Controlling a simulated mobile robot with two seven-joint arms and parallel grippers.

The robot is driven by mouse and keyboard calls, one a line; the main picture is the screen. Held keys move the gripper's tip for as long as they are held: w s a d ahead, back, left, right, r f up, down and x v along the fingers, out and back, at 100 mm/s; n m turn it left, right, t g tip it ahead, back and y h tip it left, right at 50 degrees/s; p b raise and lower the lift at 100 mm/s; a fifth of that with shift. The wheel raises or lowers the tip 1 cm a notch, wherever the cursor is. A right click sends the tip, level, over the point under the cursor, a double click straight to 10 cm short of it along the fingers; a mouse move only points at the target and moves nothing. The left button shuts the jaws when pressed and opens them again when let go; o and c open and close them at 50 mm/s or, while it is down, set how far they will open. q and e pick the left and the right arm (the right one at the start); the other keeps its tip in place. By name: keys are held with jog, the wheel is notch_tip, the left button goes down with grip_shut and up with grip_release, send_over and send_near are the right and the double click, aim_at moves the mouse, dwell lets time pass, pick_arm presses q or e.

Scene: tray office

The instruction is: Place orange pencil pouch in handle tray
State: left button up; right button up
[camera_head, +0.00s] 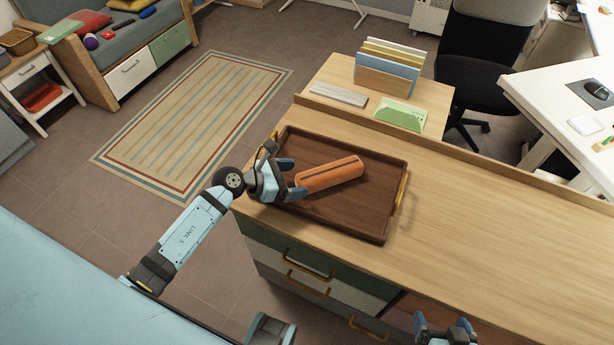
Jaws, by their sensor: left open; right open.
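The orange pencil pouch (332,174), a long rounded shape with a dark zip line, lies inside the brown wooden handle tray (358,218). The tray rests on the light wood counter, with a brass-coloured handle at its right end. My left gripper (292,179) is open over the left part of the tray. Its fingertips are close to the left end of the pouch; I cannot tell whether they touch it. It partly hides the tray's left end. My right gripper (442,326) is open and empty at the bottom edge, partly cut off, in front of the counter.
A file sorter (386,78), a grey flat block (339,94) and a green file holder (400,116) stand behind a raised counter ledge. The counter (500,240) right of the tray is clear. Drawers with brass handles (309,281) are below the tray.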

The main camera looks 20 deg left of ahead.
pick_arm(q)
jog(key=v, duration=0.6)
jog(key=shift+s+r, duration=0.1)
jog(key=shift+s, duration=0.15)
jog(key=s+d+r+n+t, duration=0.25)
jog(key=n+t, duration=0.25)
jog(key=n, duration=0.8)
jog(key=s+d+f+n+g+y, duration=0.25)
jog(key=s+f+n, duration=0.3)
jog(key=n, duration=0.95)
jog(key=s+d+f+n+g+y, duration=0.2)
jog(key=s+d+f+n+y, duration=0.3)
jog(key=n, duration=0.9)
notch_tip(320, 180, up, 14)
jog(key=s+a+h+p, duration=0.1)
jog(key=p, duration=1.3)
jog(key=shift+a+f+t, duration=0.15)
jog(key=shift+a+t, duration=0.2)
jog(key=shift+t, duration=0.1)
pick_arm(e)
notch_tip(320, 180, up, 13)
jog(key=d, duration=0.1)
jog(key=shift+s, duration=0.2)
jog(key=shift+f, duration=0.1)
